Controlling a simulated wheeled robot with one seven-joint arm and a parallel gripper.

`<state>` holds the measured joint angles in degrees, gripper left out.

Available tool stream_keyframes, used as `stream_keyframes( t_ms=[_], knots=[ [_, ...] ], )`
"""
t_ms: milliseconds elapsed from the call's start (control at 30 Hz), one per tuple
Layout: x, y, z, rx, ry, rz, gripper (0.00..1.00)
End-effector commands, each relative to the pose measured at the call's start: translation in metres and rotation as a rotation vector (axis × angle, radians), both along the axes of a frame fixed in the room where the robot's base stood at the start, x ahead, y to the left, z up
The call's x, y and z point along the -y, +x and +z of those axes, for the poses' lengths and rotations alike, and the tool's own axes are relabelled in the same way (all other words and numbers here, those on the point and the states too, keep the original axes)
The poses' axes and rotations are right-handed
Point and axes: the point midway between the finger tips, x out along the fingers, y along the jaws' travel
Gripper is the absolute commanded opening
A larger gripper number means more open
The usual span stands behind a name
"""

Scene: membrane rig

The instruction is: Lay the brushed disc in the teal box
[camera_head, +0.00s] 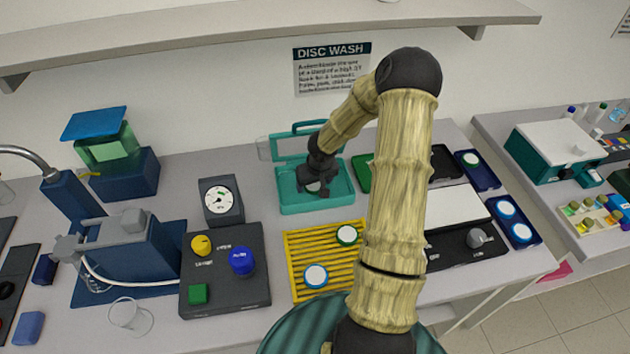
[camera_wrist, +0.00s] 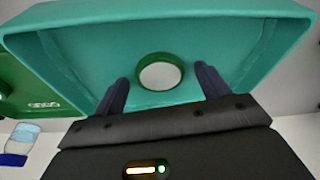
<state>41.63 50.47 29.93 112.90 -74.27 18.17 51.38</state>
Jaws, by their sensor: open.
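The teal box (camera_head: 290,203) stands open at the back of the bench, with its lid raised behind it. It also fills much of the wrist view (camera_wrist: 75,50). A white-faced disc with a green rim (camera_wrist: 160,75) lies on the box floor. Whether this disc is the brushed one I cannot tell by sight. My gripper (camera_head: 317,188) points down into the box, largely covering the disc in the head view. In the wrist view my gripper (camera_wrist: 163,82) is open, its fingers on either side of the disc with gaps visible.
A yellow ribbed rack (camera_head: 300,246) in front holds a green-rimmed disc (camera_head: 347,234) and a blue-rimmed disc (camera_head: 316,275). A green tray (camera_head: 361,173) sits close right of the box. A gauge (camera_head: 219,201) and a control panel (camera_head: 226,292) stand left.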

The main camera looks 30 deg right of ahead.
Motion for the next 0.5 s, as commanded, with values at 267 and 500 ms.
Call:
stream_keyframes(
  t_ms=[267,500],
  knots=[
    [0.001,-0.004,0.023,0.003,-0.003,-0.003,0.74],
    [-0.001,-0.018,0.069,0.002,-0.002,-0.002,0.74]
  ],
)
